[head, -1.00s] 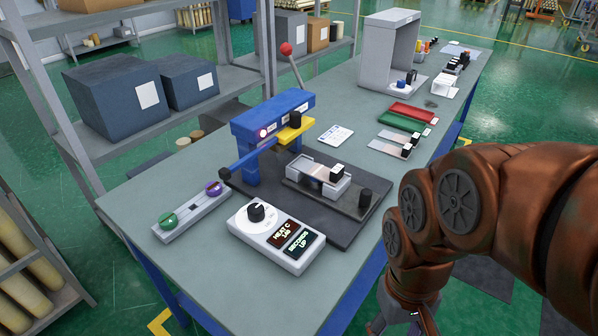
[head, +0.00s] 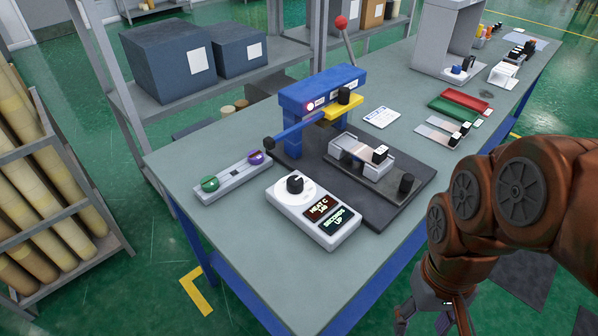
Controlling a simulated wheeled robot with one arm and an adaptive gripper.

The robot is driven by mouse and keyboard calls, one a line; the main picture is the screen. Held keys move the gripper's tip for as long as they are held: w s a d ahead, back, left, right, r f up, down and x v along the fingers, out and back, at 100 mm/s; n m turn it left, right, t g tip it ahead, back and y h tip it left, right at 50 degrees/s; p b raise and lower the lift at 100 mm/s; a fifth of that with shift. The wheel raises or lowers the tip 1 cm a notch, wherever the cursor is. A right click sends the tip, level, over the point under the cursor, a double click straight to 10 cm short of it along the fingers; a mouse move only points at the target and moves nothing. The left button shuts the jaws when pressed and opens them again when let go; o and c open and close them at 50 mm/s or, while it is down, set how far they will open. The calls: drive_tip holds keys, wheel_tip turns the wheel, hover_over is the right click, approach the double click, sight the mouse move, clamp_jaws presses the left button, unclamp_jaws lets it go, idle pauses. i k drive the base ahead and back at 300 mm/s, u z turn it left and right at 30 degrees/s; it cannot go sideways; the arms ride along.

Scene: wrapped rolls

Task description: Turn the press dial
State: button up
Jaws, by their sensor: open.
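The press dial is a black knob (head: 295,184) on a round white face, at the upper left of a white control box (head: 284,203). The box lies near the table's front edge and has two lit displays, one reading HEAT C (head: 320,208) and one reading SECONDS UP (head: 335,219). Behind it stands the blue press (head: 300,100) with a yellow plate (head: 343,108) and a red-knobbed lever (head: 341,23). My gripper (head: 425,322) hangs low at the bottom edge, right of the table and well apart from the dial. It is open, and its lower part is cut off by the frame.
A grey bar with a green knob (head: 210,184) and a purple knob (head: 256,158) lies left of the box. Red (head: 466,101) and green (head: 456,110) trays lie farther back. A shelf with dark boxes (head: 165,55) stands behind the table. The table's front strip is clear.

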sight(294, 183)
drive_tip(key=u, duration=0.1)
drive_tip(key=k, duration=0.95)
drive_tip(key=z, duration=0.95)
drive_tip(key=i, duration=0.65)
drive_tip(key=u, duration=0.8)
drive_tip(key=i, duration=0.7)
drive_tip(key=u, duration=0.8)
